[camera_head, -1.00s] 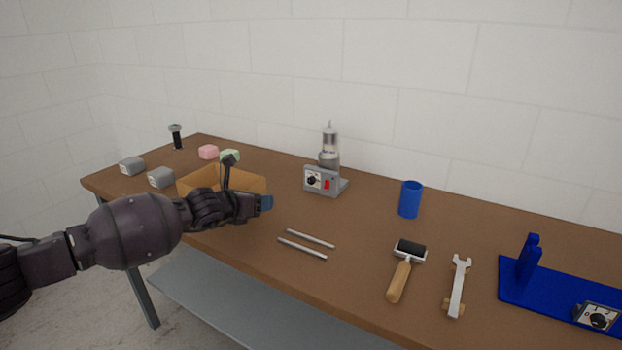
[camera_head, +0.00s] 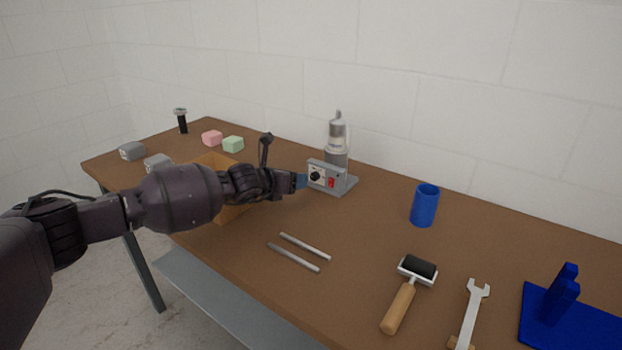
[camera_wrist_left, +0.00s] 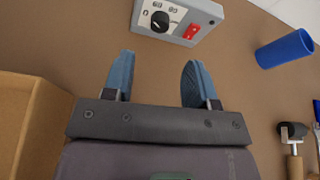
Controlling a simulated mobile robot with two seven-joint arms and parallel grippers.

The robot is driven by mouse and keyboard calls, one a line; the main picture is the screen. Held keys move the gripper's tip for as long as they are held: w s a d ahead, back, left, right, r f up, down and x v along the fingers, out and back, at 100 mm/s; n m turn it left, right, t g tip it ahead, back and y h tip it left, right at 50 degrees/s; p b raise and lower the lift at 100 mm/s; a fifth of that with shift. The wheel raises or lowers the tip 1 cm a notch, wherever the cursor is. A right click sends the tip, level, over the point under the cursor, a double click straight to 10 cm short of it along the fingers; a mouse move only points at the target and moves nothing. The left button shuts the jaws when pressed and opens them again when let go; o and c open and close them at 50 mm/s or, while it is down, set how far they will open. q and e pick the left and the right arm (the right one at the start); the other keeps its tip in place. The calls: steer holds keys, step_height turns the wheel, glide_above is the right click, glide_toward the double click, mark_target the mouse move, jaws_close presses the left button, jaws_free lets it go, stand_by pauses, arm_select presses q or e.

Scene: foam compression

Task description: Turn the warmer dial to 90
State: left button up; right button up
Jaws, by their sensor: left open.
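The warmer (camera_head: 330,176) is a grey box with a silver and clear cylinder on top, standing near the middle of the table. Its black dial (camera_head: 315,176) is on the front panel, left of a red switch (camera_head: 332,183). My left gripper (camera_head: 301,181) is open and empty, just left of the warmer in the head view. In the wrist view its blue fingertips (camera_wrist_left: 157,75) point toward the panel, apart from the dial. My right gripper is out of view.
A cardboard box (camera_head: 228,213) sits under my left forearm. Two metal rods (camera_head: 298,252), a blue cup (camera_head: 424,205), a roller (camera_head: 409,290), a wrench (camera_head: 471,312) and a blue stand (camera_head: 590,327) lie to the front and right. Pink (camera_head: 212,138) and green blocks (camera_head: 233,144) are behind.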

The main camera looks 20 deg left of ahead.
mark_target(313, 177)
arm_select(q)
steer(key=b+x, duration=0.1)
steer(key=x, duration=0.5)
steer(key=shift+w+d+f+b, duration=0.1)
steer(key=shift+w+f+b, duration=0.15)
steer(key=shift+f+b, duration=0.15)
steer(key=shift+w+d, duration=0.25)
steer(key=shift+w, duration=0.3)
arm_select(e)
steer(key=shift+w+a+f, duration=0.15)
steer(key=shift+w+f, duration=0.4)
arm_select(q)
steer(key=c, duration=0.9)
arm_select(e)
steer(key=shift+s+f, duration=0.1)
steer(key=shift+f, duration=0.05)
